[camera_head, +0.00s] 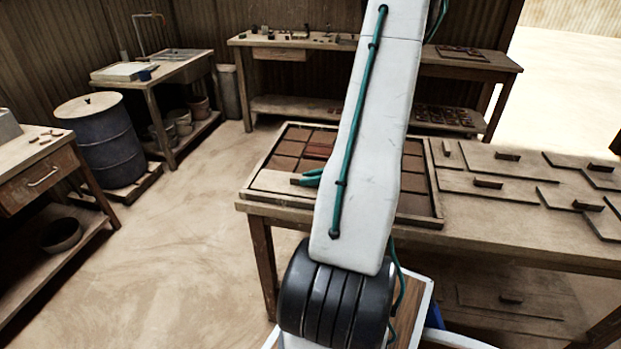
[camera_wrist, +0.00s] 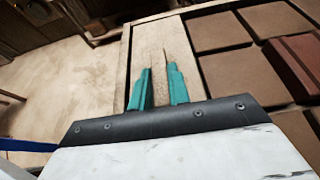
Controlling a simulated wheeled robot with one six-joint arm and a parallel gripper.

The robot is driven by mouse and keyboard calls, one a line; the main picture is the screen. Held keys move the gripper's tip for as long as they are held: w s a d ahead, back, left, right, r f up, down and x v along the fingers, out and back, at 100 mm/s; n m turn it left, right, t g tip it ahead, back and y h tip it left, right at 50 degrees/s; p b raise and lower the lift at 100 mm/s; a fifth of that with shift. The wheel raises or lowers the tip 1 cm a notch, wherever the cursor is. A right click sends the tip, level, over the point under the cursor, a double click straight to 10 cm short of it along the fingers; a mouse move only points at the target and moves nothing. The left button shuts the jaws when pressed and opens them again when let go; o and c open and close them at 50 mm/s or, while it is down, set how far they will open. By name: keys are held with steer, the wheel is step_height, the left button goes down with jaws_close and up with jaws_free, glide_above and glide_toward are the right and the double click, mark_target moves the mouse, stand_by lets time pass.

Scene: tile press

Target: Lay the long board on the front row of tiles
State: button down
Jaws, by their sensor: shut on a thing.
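The tile tray (camera_head: 434,185) lies on the press table and holds rows of brown tiles (camera_head: 287,149). The long board (camera_head: 270,181) is pale wood and shows at the tray's front left, over the front row. My arm hides its right part. My gripper (camera_head: 311,178) has teal fingers and is shut on the board's raised grip. In the wrist view my gripper (camera_wrist: 162,90) holds the board (camera_wrist: 143,50), which runs along the tray's edge beside uncovered tiles (camera_wrist: 240,75). I cannot tell whether the board rests on the tiles or hangs just above them.
Several other boards with grips (camera_head: 480,183) lie on the table right of the tray. A redder piece (camera_wrist: 302,62) stands among the tiles. A blue barrel (camera_head: 101,140), a sink bench (camera_head: 160,75) and a back bench (camera_head: 450,62) stand around.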

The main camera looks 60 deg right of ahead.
steer(key=c, duration=1.3)
jaws_free()
steer(key=shift+f, duration=0.1)
